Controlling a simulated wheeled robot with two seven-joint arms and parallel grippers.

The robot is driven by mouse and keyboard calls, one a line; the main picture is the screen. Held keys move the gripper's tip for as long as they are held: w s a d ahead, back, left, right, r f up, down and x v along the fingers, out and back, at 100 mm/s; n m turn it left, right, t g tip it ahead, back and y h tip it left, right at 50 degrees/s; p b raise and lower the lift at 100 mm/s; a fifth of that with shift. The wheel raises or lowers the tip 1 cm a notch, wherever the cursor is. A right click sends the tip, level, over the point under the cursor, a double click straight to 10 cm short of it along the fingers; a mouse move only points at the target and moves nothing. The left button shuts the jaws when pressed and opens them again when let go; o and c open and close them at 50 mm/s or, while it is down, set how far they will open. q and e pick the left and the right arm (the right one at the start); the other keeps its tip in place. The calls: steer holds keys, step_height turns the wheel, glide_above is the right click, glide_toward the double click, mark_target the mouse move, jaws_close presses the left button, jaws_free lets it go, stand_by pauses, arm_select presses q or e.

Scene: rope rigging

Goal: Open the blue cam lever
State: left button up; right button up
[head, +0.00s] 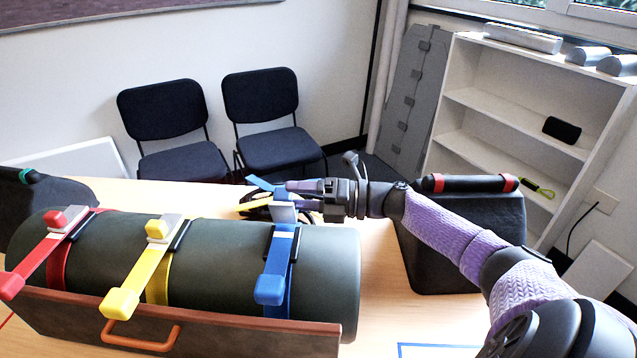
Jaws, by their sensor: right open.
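A dark green roll (215,262) lies across the table with red, yellow and blue straps over it. The blue cam lever (279,262) slants down the roll's front from a pale grey buckle (284,212) and ends in a blue block. My right gripper (292,195) is open just above and behind this buckle, coming from the right. The gripper partly covers the buckle's top, and I cannot tell if they touch. The red lever (38,258) and yellow lever (138,272) stick out toward the front left. My left gripper is not in view.
A brown board (70,315) with an orange handle (140,338) fronts the roll. Blue and yellow pieces and a dark coil (258,212) lie behind it. A black block (455,250) with a red-ended bar stands on the right. The table's front right is open.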

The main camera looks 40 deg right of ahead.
steer(key=v, duration=0.7)
